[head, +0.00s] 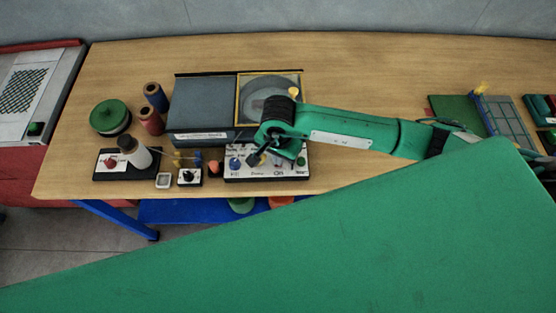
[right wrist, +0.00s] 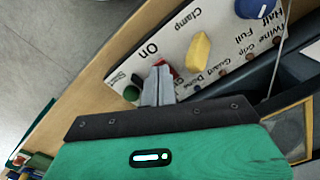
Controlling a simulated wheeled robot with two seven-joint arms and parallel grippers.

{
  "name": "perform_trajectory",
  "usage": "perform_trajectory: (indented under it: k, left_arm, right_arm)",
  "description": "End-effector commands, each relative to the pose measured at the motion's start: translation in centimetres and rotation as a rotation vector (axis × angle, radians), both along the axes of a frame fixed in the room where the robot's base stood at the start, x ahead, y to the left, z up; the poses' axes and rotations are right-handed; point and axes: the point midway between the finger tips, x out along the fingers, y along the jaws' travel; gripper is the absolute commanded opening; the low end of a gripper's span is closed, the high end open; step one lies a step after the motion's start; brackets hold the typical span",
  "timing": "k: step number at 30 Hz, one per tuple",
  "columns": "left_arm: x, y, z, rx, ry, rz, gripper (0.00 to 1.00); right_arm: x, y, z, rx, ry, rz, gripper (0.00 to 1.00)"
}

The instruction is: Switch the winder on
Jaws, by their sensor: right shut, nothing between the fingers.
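The winder (head: 200,105) is a grey machine on the wooden bench, with a white control panel (head: 265,174) at its front. In the right wrist view, the panel (right wrist: 185,48) carries a blue knob (right wrist: 255,7), a yellow knob (right wrist: 198,50), a red part beside the word "On" and a green button (right wrist: 131,93). My right gripper (right wrist: 158,78) is shut and empty, its fingertips over the panel at the red part, which they partly hide. I cannot tell whether they touch it. In the head view my wrist covers part of the panel. My left gripper is out of view.
Left of the winder stand a green spool (head: 109,116), a blue spool (head: 156,96), a brown-red spool (head: 151,121) and a white bottle (head: 135,152). A green board (head: 458,112) lies at right. The bench's back middle is clear.

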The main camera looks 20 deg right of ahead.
Motion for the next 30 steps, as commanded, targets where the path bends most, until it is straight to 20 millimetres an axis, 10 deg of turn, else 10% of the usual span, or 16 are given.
perform_trajectory:
  k: [30]
  left_arm:
    - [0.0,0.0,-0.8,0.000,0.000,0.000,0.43]
  right_arm:
    - [0.1,-0.1,-0.4,-0.001,-0.001,-0.001,0.00]
